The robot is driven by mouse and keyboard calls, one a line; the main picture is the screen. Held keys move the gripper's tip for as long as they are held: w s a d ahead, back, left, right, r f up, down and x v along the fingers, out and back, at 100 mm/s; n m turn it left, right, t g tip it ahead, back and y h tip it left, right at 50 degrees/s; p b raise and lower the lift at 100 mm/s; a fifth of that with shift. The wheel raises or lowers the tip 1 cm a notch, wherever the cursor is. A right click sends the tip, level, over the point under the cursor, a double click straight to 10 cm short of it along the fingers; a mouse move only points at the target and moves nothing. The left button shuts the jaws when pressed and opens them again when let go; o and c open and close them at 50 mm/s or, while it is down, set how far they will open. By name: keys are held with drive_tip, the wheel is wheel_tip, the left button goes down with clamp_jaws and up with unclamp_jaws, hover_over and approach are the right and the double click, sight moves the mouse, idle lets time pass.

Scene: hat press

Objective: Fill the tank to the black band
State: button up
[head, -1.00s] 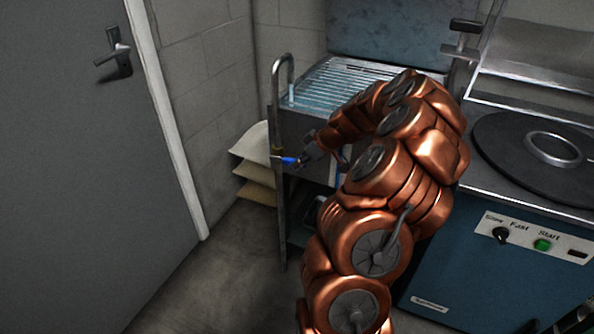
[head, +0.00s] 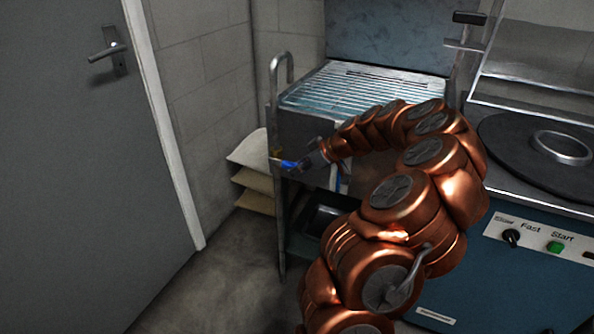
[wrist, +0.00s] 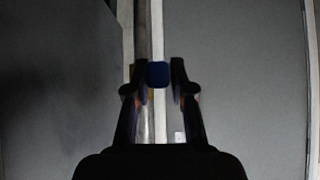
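A metal standpipe (head: 274,112) with a hooked spout rises at the left front corner of the steel unit with a slatted top (head: 350,92). A tap with a blue lever (head: 289,164) sits on the pipe at about mid height. My gripper (head: 303,164) reaches the lever from the right. A narrow white and blue strip (head: 334,178) shows below the slatted top, partly behind my arm. I cannot make out the black band or a water level.
A grey door (head: 75,170) stands at the left. Stacked pale sacks (head: 254,165) lie by the wall behind the pipe. A blue machine (head: 490,270) with a round black plate, knob and green button stands at the right. Floor is clear between door and pipe.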

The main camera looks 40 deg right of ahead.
drive_tip(key=o, duration=0.4)
drive_tip(key=shift+a, duration=0.1)
drive_tip(key=v, duration=1.2)
idle(0.4)
